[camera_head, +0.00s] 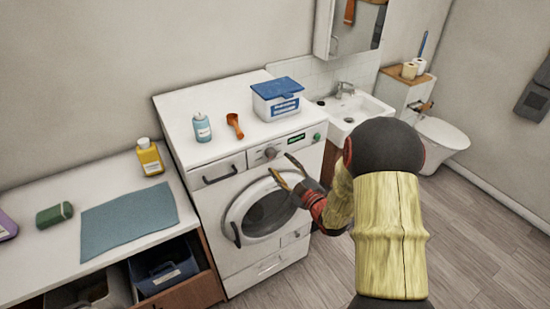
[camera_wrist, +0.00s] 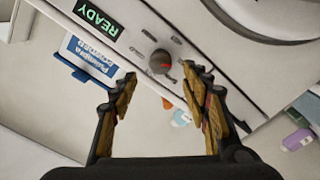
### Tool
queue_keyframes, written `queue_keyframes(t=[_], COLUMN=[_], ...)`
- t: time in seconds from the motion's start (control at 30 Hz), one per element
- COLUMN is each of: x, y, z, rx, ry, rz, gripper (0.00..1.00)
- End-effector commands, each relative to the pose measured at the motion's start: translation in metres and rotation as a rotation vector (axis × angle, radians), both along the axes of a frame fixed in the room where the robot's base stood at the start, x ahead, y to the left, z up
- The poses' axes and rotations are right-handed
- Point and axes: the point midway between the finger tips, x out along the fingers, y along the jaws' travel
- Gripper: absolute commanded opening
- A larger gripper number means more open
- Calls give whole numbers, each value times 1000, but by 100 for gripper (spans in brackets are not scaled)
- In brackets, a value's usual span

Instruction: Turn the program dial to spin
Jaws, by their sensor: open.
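The program dial (camera_head: 271,153) is a grey round knob on the white washing machine's (camera_head: 256,250) control panel. In the wrist view the dial (camera_wrist: 160,62) shows a red mark on its face, with small dark labels around it that are too small to read. My gripper (camera_head: 281,164) is open and empty in front of the panel, close to the dial. In the wrist view the fingertips of my gripper (camera_wrist: 160,72) flank the dial's position, apart from each other. I cannot tell any contact with it. The display (camera_wrist: 98,17) reads READY.
A drawer handle (camera_head: 219,175) lies left of the dial and the round door (camera_head: 262,205) below. A sink (camera_head: 352,108) is at the right.

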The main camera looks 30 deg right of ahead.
Motion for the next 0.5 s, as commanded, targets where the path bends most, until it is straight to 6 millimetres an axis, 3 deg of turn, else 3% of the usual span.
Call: queue_keyframes(t=[0.23,0.5], x=[39,58], y=[2,2], z=[-1,-1], rx=[0,2], ry=[1,3], rz=[2,-1], gripper=[47,47])
